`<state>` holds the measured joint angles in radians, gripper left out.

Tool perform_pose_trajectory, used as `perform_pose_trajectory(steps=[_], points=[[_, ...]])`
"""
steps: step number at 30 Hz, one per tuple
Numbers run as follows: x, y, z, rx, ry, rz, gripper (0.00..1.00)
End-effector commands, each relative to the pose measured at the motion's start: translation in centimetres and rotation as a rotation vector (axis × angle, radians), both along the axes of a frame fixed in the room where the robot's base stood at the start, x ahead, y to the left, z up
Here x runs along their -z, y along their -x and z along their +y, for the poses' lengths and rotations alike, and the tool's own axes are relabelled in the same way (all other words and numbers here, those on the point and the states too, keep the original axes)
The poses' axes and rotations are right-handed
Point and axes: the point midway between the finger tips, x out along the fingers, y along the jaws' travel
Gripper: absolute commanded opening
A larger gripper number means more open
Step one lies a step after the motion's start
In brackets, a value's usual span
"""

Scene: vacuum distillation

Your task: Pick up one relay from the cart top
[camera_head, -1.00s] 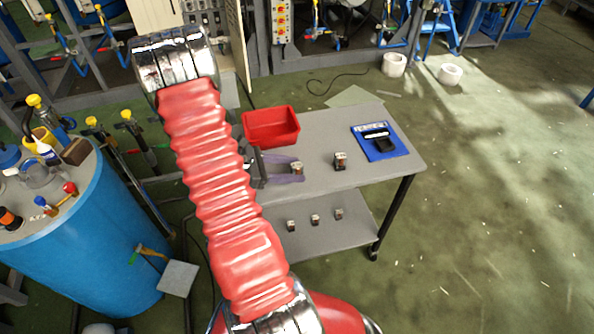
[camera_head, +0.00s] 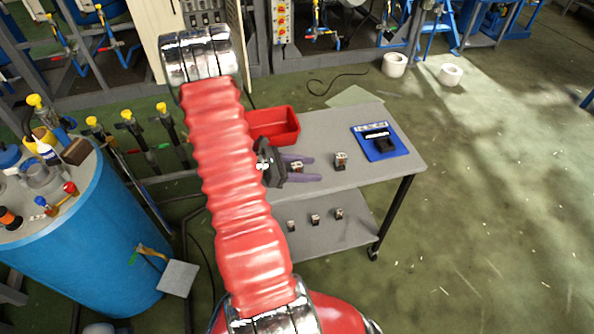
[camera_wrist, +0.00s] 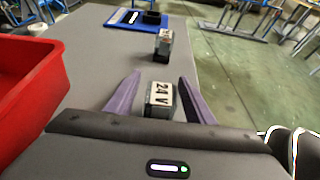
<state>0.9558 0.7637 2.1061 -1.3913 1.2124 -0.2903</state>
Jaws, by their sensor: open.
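The cart top (camera_head: 345,128) is a grey surface. Two small relays stand on it. The nearer relay (camera_head: 297,167) also shows in the wrist view (camera_wrist: 160,98), with "24 V" on its pale face. The other relay (camera_head: 340,160) stands farther along the cart, and in the wrist view it is farther off (camera_wrist: 163,45). My gripper (camera_head: 309,168) is open, its purple fingers low over the cart top. In the wrist view my gripper (camera_wrist: 157,92) has one finger on each side of the nearer relay, with gaps visible on both sides.
A red bin (camera_head: 274,124) stands at the cart's back left, close on the left in the wrist view (camera_wrist: 28,80). A blue mat (camera_head: 380,150) with a black item lies at the right. Several relays sit on the lower shelf (camera_head: 330,230). A blue drum (camera_head: 70,235) stands left.

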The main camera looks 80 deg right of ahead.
Motion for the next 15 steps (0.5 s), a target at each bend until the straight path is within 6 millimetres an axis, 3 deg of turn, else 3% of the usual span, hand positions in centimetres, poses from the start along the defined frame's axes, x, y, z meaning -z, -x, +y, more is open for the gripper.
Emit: perform_pose_trajectory(steps=[15], points=[[0.00,-0.03,0.01,0.000,0.000,0.000,0.46]])
